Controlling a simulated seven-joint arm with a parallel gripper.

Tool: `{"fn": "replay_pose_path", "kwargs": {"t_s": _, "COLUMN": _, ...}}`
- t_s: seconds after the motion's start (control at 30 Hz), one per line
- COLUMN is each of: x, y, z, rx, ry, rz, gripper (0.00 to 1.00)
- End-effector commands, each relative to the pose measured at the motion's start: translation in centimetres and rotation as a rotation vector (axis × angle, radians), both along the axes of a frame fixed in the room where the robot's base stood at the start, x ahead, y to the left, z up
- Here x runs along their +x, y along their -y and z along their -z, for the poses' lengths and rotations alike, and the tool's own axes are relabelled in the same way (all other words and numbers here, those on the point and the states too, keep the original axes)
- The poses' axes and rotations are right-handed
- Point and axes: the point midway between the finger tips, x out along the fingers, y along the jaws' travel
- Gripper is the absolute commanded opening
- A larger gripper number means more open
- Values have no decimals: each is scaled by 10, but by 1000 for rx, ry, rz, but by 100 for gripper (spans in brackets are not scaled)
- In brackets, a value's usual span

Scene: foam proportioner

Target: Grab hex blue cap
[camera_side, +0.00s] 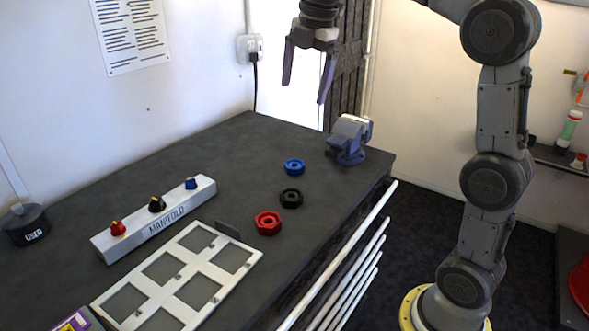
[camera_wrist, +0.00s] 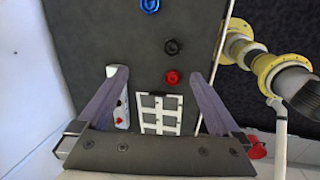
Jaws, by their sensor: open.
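The blue cap (camera_side: 293,167) is a ring with a centre hole, lying flat on the dark bench; its outline is too small to be sure of as hexagonal. In the wrist view the blue cap (camera_wrist: 150,5) is cut by the top edge. My gripper (camera_side: 304,94) is open and empty, well above the bench towards its back. In the wrist view my gripper (camera_wrist: 156,75) has its fingers spread wide with nothing between the tips. The black cap (camera_side: 291,198) and the red hex cap (camera_side: 267,223) lie in a row nearer the front, apart from the blue one.
A blue-grey vise (camera_side: 348,141) stands right of the blue cap near the bench edge. The white manifold (camera_side: 160,222) with red, black and blue knobs is at left. A white framed tray (camera_side: 203,289) lies in front. A dark "USED" container (camera_side: 25,225) stands far left.

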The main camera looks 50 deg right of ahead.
Motion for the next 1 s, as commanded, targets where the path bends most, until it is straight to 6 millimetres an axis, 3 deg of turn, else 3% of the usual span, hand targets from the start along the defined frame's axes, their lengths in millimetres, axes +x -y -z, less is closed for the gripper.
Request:
{"fn": "replay_pose_path", "kwargs": {"t_s": 0.1, "x": 41, "y": 31, "z": 23, "rx": -5, "ry": -60, "rz": -46, "gripper": 100}}
{"fn": "replay_pose_path", "kwargs": {"t_s": 0.33, "x": 91, "y": 86, "z": 84, "rx": 21, "ry": -146, "rz": -9, "gripper": 100}}
{"fn": "replay_pose_path", "kwargs": {"t_s": 0.5, "x": 98, "y": 108, "z": 124, "rx": 46, "ry": -207, "rz": 26, "gripper": 100}}
{"fn": "replay_pose_path", "kwargs": {"t_s": 0.6, "x": 97, "y": 113, "z": 136, "rx": 54, "ry": -225, "rz": 36, "gripper": 100}}
{"fn": "replay_pose_path", "kwargs": {"t_s": 1.0, "x": 96, "y": 114, "z": 201, "rx": 54, "ry": -224, "rz": 39, "gripper": 100}}
